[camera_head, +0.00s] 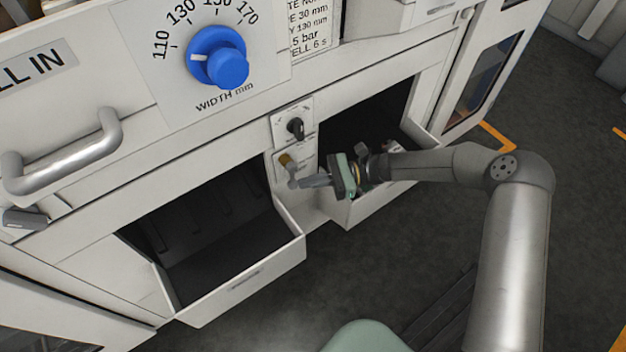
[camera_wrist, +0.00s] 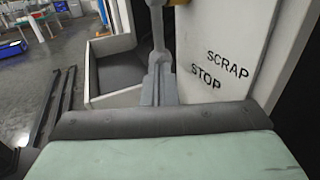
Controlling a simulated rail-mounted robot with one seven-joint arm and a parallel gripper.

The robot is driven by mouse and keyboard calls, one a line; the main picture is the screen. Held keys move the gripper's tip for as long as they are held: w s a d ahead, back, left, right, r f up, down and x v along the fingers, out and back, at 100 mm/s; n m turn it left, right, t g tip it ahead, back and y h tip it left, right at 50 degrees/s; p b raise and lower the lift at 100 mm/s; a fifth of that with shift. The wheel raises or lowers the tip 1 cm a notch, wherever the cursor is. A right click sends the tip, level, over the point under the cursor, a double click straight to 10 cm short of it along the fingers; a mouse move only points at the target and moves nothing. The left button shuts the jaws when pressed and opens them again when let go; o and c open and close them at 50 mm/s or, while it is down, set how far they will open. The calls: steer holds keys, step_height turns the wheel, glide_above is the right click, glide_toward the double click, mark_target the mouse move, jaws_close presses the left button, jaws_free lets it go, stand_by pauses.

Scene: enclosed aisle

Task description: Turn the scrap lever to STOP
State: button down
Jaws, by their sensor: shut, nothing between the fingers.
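The scrap lever (camera_head: 291,172) sits on a small pale plate between two open bins in the head view. It has a brass-coloured hub and a short grey handle pointing down. My gripper (camera_head: 303,183) is shut and empty, with its fingertips at the lower end of the handle. In the wrist view the fingers of my gripper (camera_wrist: 160,65) reach towards a grey rod at the top. The panel beside them carries the words SCRAP (camera_wrist: 228,64) and STOP (camera_wrist: 205,82). I cannot tell whether the fingertips touch the handle. The fingers and wrist hide part of the lever.
A black rotary knob (camera_head: 295,127) is just above the lever. An open bin (camera_head: 245,280) juts out on the left, another (camera_head: 375,200) on the right under my wrist. A blue width dial (camera_head: 218,58) and a bar handle (camera_head: 65,160) are higher up.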

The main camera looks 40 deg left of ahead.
steer(key=shift+s+f, duration=0.1)
stand_by(0.3)
steer(key=v, duration=1.7)
steer(key=shift+w+d, duration=0.2)
steer(key=shift+w, duration=0.05)
